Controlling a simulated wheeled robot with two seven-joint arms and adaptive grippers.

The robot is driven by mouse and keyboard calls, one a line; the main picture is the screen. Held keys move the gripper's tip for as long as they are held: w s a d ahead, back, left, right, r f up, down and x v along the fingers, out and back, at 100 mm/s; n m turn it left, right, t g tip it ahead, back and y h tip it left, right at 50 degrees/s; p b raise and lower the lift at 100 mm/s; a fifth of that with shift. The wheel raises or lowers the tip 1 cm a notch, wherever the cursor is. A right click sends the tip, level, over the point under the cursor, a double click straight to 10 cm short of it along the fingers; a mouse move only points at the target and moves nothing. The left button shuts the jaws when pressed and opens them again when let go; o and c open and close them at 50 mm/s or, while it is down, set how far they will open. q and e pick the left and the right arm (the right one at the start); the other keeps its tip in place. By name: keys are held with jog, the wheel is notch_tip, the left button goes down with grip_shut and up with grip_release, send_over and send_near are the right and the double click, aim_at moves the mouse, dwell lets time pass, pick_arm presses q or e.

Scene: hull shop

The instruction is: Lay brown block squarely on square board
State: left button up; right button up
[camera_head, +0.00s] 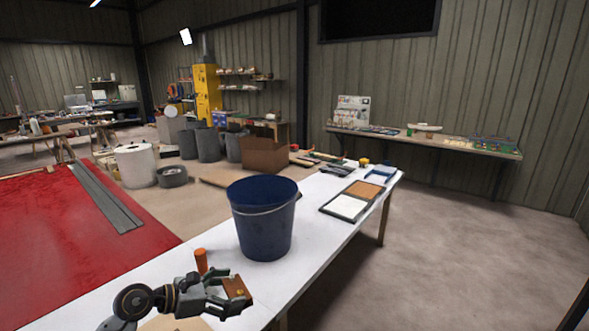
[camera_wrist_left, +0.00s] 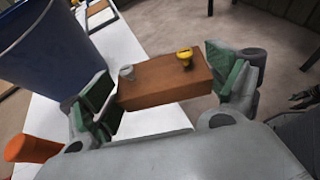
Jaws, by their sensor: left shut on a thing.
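The brown block (camera_head: 236,287) is between the fingers of my left gripper (camera_head: 227,291), above the near part of the white table. In the left wrist view the block (camera_wrist_left: 160,86) spans from one green-padded finger to the other of my left gripper (camera_wrist_left: 164,88). A small grey piece and a yellow piece show at the block's upper side. A flat tan board (camera_head: 178,324) lies at the bottom edge of the head view, partly hidden by my left arm and cut off, so I cannot tell its full shape.
A dark blue bucket (camera_head: 264,222) stands on the white table (camera_head: 318,236) just beyond my gripper. An orange cylinder (camera_head: 201,262) stands beside my left arm. A tray with white and cork panels (camera_head: 347,207) lies farther along. Bare table shows right of the bucket.

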pick_arm(q)
jog(key=s+a, duration=0.4)
jog(key=s, duration=0.3)
jog(key=shift+a+r, duration=0.25)
jog(key=shift+a, duration=0.1)
pick_arm(e)
jog(key=shift+d, duration=0.15)
